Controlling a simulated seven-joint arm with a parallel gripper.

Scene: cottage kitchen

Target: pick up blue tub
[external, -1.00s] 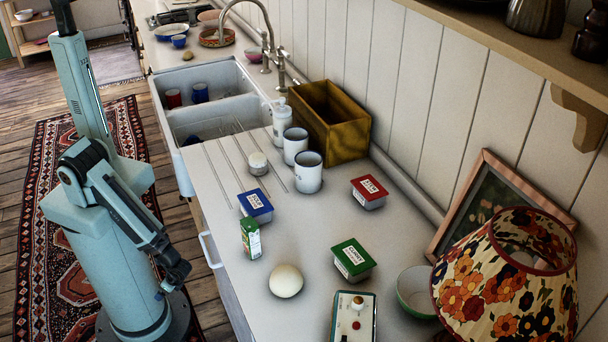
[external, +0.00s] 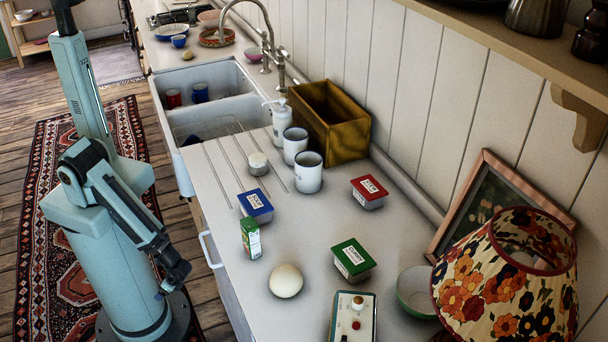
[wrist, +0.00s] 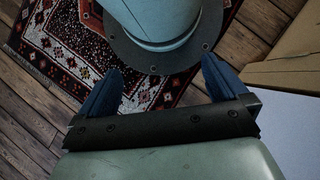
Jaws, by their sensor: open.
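The blue tub (external: 256,204) is a small pale container with a blue lid and a white label. It sits upright on the white counter, behind a small green carton. My gripper (external: 172,282) hangs beside the counter's left edge in the external view, apart from the tub. In the wrist view my gripper (wrist: 160,88) is open with its two blue fingers spread and nothing between them. The tub does not show in the wrist view.
The green carton (external: 251,240) stands close to the tub. An egg-like white object (external: 286,281), a green tub (external: 353,259), a red tub (external: 369,192), white mugs (external: 308,173) and a round-lidded jar (external: 258,163) share the counter. The sink (external: 205,95) lies beyond.

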